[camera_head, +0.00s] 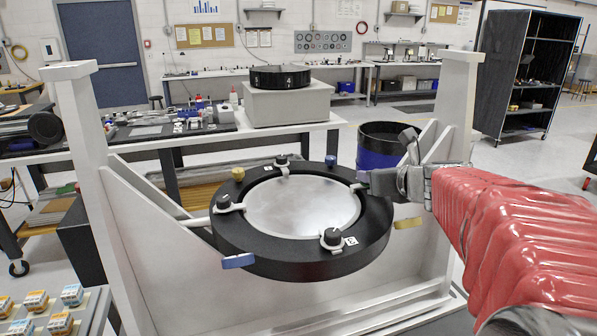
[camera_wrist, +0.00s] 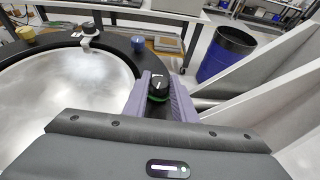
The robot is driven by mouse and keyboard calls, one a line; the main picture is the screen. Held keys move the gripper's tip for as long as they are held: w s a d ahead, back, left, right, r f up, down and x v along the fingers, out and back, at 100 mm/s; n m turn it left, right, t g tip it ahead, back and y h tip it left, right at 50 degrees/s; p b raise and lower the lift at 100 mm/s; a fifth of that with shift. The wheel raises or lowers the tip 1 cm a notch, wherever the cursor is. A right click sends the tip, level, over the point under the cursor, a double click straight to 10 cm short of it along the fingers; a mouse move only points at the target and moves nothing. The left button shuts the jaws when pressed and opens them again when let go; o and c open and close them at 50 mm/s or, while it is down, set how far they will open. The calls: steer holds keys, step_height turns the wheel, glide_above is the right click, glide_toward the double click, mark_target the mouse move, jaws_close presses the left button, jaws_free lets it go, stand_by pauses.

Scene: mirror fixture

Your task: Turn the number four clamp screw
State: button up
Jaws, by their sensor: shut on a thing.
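A round silver mirror (camera_head: 303,207) lies in a black ring (camera_head: 270,258) held by a white frame. Black clamp screws stand around the rim: at the back (camera_head: 281,160), left (camera_head: 222,200) and front (camera_head: 332,237). My gripper (camera_head: 368,183) is at the ring's right side. In the wrist view its two purple-grey fingers (camera_wrist: 159,96) stand either side of a black clamp knob (camera_wrist: 158,84) with a white line on top and a green band below. The jaws are shut on this knob. I cannot read its number; the gripper hides most of it in the head view.
White uprights of the frame (camera_head: 80,130) rise on both sides of the ring. Blue and yellow tabs (camera_head: 238,261) stick out from the ring. A blue drum (camera_head: 383,145) stands behind it. A cluttered bench (camera_head: 230,133) is further back.

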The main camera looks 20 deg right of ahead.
steer(key=shift+d, duration=0.1)
steer(key=shift+c, duration=0.2)
steer(key=shift+n+y, duration=0.5)
steer(key=shift+y, duration=0.1)
steer(key=shift+d+n+y, duration=0.15)
steer(key=shift+n+y, duration=0.5)
steer(key=shift+y, duration=0.1)
steer(key=shift+d+n+y, duration=0.15)
steer(key=shift+n+y, duration=0.5)
steer(key=shift+y, duration=0.1)
steer(key=shift+w+d+n+g+y, duration=0.15)
steer(key=shift+n+g+y, duration=0.5)
steer(key=shift+n+y, duration=0.7)
steer(key=shift+d+n+g+y, duration=0.1)
steer(key=shift+n+g+y, duration=0.55)
steer(key=shift+n+y, duration=0.7)
steer(key=o, duration=1)
steer(key=shift+o, duration=0.2)
